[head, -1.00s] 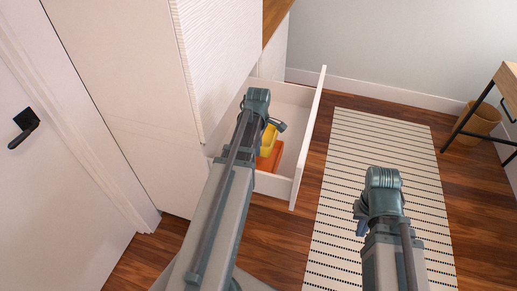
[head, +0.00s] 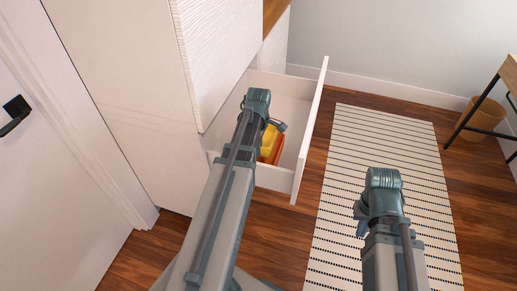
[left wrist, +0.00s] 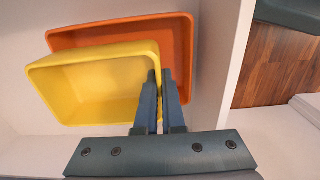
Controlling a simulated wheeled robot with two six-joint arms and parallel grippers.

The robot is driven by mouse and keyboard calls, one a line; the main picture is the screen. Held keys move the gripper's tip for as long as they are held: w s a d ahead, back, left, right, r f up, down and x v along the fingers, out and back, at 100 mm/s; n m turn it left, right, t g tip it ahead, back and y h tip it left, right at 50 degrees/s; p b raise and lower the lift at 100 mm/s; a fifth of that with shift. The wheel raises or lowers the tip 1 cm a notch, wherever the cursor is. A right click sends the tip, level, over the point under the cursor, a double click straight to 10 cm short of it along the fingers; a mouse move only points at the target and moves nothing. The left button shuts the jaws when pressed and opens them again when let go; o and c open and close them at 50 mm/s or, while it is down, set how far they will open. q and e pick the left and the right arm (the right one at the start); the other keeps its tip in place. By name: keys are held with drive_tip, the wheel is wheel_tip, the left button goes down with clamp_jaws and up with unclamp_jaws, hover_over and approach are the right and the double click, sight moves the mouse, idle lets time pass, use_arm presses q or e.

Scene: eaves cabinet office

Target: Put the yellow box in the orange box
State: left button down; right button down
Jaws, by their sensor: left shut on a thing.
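The yellow box (left wrist: 95,88) is an open-topped tub. My left gripper (left wrist: 160,82) is shut on its right wall in the left wrist view, one finger on each side. The orange box (left wrist: 120,32), also open-topped, lies behind and partly under the yellow box; its far rim and right side show. I cannot tell whether the yellow box is inside it or just above it. In the head view the yellow box (head: 267,139) and orange box (head: 276,151) show beside my left wrist, inside the open drawer. My right gripper (head: 360,220) hangs over the rug, its fingers mostly hidden.
The white drawer (head: 310,125) stands pulled out from the white cabinet (head: 215,60), its front close to the boxes. The striped rug (head: 350,150) and wooden floor are clear. A wicker basket (head: 480,117) stands under a desk at the right.

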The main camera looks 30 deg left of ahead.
use_arm(q)
drive_tip(key=shift+f+b, duration=2.15)
drive_tip(key=shift+f, duration=0.25)
drive_tip(key=c, duration=0.9)
unclamp_jaws()
drive_tip(key=shift+c, duration=0.2)
drive_tip(key=shift+r, duration=0.2)
wheel_tip(320, 180, up, 14)
drive_tip(key=p, duration=1.4)
drive_tip(key=shift+f, duration=0.2)
drive_tip(key=shift+s+f, duration=0.1)
